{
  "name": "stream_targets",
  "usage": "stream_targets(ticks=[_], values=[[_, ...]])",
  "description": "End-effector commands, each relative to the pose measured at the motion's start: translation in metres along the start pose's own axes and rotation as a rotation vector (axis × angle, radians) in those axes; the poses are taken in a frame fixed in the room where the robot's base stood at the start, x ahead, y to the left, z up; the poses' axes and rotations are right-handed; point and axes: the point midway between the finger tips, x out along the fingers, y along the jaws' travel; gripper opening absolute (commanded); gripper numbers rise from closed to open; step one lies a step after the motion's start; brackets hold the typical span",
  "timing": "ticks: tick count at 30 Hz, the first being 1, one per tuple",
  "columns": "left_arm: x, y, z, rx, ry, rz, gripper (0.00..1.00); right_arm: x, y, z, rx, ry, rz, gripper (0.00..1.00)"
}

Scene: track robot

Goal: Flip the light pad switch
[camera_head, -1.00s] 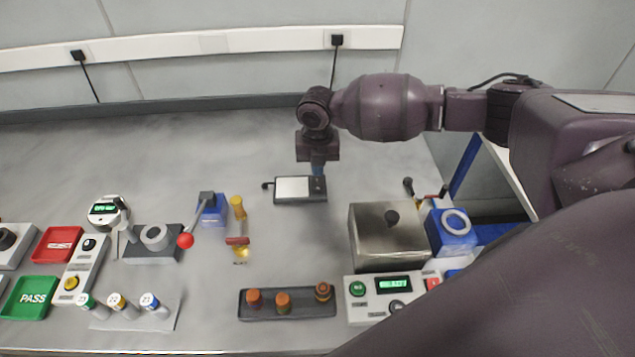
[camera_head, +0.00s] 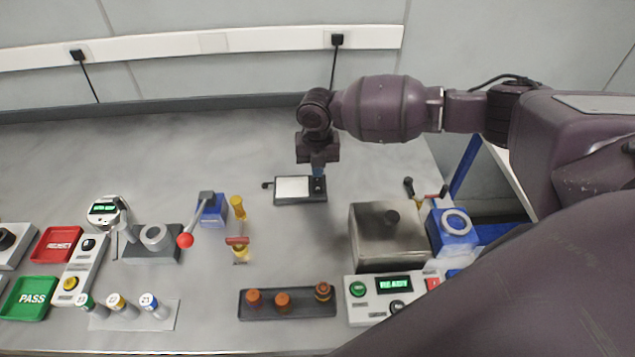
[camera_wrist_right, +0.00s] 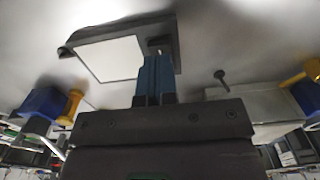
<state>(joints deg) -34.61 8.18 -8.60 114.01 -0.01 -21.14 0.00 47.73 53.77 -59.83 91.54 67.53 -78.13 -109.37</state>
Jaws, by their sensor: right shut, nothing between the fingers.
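The light pad (camera_head: 293,188) is a flat dark-framed box with a pale rectangular panel, lying on the grey table at the middle. A small dark switch area (camera_head: 318,186) is on the right end of its frame. The pad also shows in the right wrist view (camera_wrist_right: 105,60). My right gripper (camera_head: 318,174) points down over that right end, its blue fingers shut with nothing between them. In the right wrist view its fingertips (camera_wrist_right: 157,60) overlap the switch end, largely hiding the switch; contact cannot be told. My left gripper is not in view.
A metal box with a black knob (camera_head: 390,235) and a control box with a green display (camera_head: 393,285) stand to the right. A dark tray (camera_head: 250,308) with stoppers lies in front. A red-knobbed lever (camera_head: 186,240) stands to the left. The table behind the pad is clear.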

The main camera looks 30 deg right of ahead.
Motion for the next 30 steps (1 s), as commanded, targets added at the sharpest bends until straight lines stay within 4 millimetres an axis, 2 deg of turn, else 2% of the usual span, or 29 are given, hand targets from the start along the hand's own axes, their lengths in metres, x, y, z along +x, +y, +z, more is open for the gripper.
stream_targets(ticks=[30], values=[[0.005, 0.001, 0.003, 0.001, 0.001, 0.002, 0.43, 0.013, 0.0, 0.0, 0.0, 0.0, 0.0, 0.0]])
